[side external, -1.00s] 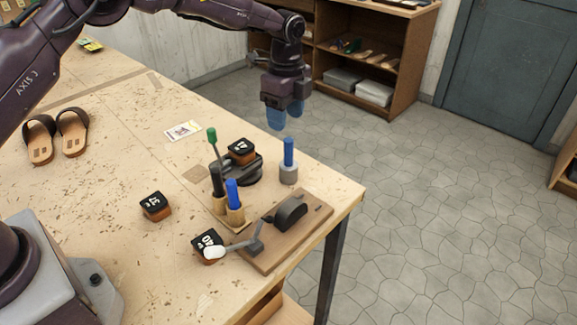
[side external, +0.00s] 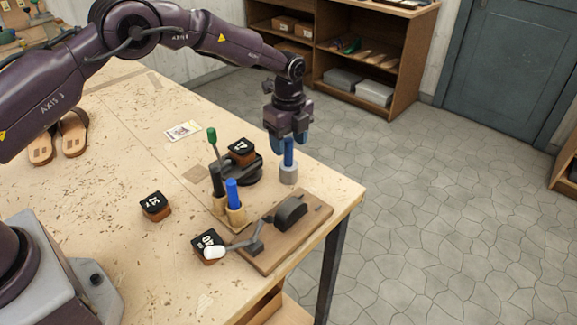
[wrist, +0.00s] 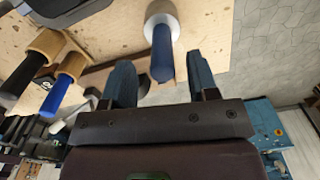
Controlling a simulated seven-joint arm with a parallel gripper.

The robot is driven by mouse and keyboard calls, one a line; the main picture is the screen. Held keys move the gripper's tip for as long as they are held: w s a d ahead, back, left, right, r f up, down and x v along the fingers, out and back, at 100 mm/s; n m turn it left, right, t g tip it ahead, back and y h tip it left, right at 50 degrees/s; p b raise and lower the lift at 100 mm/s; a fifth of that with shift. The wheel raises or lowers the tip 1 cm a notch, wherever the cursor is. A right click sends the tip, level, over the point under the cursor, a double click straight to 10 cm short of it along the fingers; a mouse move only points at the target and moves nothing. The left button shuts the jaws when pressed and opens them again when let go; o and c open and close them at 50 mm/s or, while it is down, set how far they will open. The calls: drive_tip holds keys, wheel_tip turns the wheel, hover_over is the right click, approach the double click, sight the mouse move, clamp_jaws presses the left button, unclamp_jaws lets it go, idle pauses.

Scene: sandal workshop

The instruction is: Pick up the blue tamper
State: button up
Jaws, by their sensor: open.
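The blue tamper stands upright near the right edge of the workbench; its blue handle (side external: 288,153) rises from a grey cylindrical head (side external: 288,174). My gripper (side external: 289,142) is open above it, with its blue fingers on either side of the handle's upper part in the side view. In the wrist view the tamper's handle (wrist: 162,55) points toward the space between the two fingers (wrist: 160,80), and the grey head lies beyond it. Whether the fingers touch the handle cannot be told.
A wooden holder (side external: 235,214) with a blue-handled tool (side external: 232,192) and a black-handled tool (side external: 217,180) stands to the left. A green-handled tool (side external: 212,136), a black stand with a block (side external: 242,150) and a wooden board with a lever (side external: 270,245) are close by.

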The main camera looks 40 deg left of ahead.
sight(289, 164)
drive_tip(key=f, duration=0.3)
drive_tip(key=shift+w+a+f, duration=0.15)
drive_tip(key=shift+w+f, duration=0.05)
drive_tip(key=shift+f, duration=0.1)
clamp_jaws()
drive_tip(key=shift+r, duration=0.1)
